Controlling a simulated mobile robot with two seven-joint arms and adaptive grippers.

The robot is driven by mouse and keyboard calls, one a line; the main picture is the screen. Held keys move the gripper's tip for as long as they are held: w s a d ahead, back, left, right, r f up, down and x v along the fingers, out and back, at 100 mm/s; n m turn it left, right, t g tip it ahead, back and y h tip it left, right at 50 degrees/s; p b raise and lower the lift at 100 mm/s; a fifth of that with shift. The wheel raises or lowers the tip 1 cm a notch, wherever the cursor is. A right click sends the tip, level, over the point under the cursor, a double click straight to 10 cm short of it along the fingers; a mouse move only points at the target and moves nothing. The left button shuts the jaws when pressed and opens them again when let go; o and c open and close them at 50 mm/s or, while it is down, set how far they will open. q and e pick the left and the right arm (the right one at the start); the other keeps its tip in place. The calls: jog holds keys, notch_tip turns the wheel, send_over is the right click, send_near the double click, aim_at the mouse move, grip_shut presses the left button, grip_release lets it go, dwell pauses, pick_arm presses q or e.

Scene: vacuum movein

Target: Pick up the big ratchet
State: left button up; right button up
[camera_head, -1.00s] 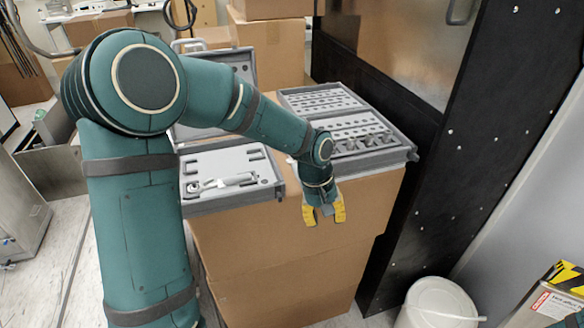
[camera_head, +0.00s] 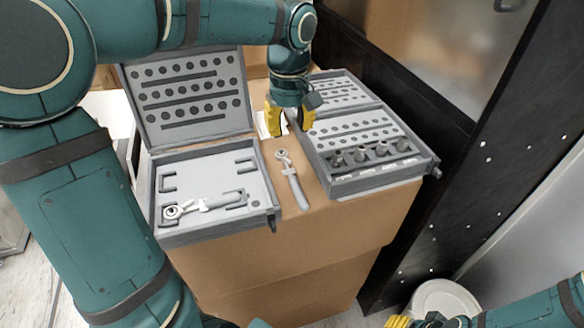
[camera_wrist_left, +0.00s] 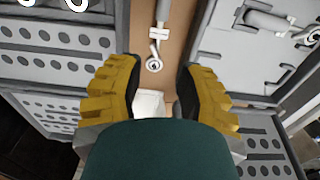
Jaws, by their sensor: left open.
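One ratchet (camera_head: 291,178) lies on the cardboard box top between two cases, head away from me. In the left wrist view its round head (camera_wrist_left: 154,62) shows between the finger tips. Another ratchet (camera_head: 205,205) lies in the open left case (camera_head: 228,168) and looks longer; its handle (camera_wrist_left: 265,20) shows in the left wrist view. My left gripper (camera_head: 289,121) is open and empty, above the box just beyond the loose ratchet's head, touching neither ratchet. My right gripper (camera_head: 400,321) is only partly in view at the bottom edge; its jaws cannot be judged.
The left case's raised lid (camera_head: 192,127) stands behind its tray. The right case (camera_head: 375,180) holds sockets, with its lid open behind. A black panel (camera_head: 460,140) rises at the right. A white bucket (camera_head: 443,298) stands on the floor.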

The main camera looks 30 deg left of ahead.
pick_arm(q)
jog(key=b, duration=0.2)
send_over(291, 174)
jog(key=f, duration=0.8)
jog(key=shift+s+f, duration=0.15)
jog(key=shift+s, duration=0.1)
jog(key=shift+d+f+b, duration=0.2)
jog(key=shift+f+b, duration=0.65)
jog(key=shift+f, duration=1.8)
jog(key=shift+s, duration=0.1)
grip_shut()
